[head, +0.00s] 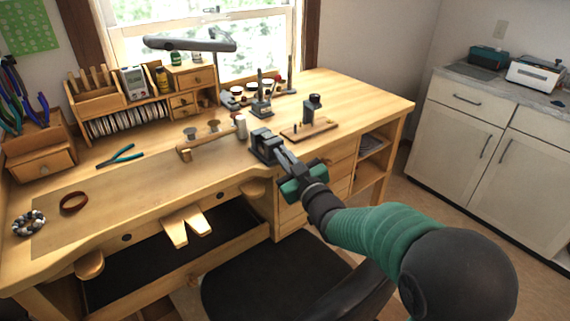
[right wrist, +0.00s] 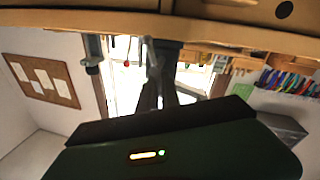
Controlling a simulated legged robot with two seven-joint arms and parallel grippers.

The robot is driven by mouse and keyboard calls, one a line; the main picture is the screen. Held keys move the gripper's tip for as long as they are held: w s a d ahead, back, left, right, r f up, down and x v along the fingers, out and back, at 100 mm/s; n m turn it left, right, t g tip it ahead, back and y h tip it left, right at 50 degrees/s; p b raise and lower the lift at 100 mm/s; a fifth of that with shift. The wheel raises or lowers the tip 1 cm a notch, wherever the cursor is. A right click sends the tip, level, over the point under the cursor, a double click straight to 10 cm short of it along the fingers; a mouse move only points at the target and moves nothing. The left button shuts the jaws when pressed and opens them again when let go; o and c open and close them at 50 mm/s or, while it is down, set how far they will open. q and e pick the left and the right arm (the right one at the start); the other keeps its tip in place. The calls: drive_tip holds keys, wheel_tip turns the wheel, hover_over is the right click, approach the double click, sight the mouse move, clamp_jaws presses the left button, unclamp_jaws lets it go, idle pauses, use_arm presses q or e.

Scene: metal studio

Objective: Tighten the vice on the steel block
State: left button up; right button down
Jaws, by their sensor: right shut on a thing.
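The dark grey vice (head: 264,146) is mounted at the front edge of the wooden workbench, right of centre in the head view. My right gripper (head: 287,163) reaches up to the vice's near side and is shut on its handle. The handle is mostly hidden by the fingers in the head view. In the right wrist view a light grey bar, seemingly the handle (right wrist: 152,58), shows by the dark fingers (right wrist: 166,80). The steel block cannot be told apart from the vice jaws. My left gripper is in neither view.
The workbench (head: 150,180) has a wooden bar with small metal stakes (head: 213,137) left of the vice and a small stand on a board (head: 311,122) to its right. Green pliers (head: 120,156) lie further left. A dark chair (head: 290,280) stands below the bench front.

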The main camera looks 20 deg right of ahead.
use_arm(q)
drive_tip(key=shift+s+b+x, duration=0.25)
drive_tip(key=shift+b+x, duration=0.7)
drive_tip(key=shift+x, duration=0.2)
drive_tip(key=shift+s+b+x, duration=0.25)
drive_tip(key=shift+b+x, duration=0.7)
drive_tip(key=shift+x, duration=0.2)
use_arm(e)
drive_tip(key=shift+s+a+f+n+y, duration=0.1)
drive_tip(key=shift+a+f+n+y, duration=0.1)
drive_tip(key=shift+n, duration=0.75)
drive_tip(key=shift+a+f+n+y, duration=0.1)
drive_tip(key=shift+a+f+n, duration=0.1)
drive_tip(key=shift+n, duration=0.75)
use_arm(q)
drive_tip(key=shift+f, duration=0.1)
use_arm(e)
drive_tip(key=c, duration=1.6)
unclamp_jaws()
drive_tip(key=shift+r, duration=0.15)
drive_tip(key=shift+r, duration=0.1)
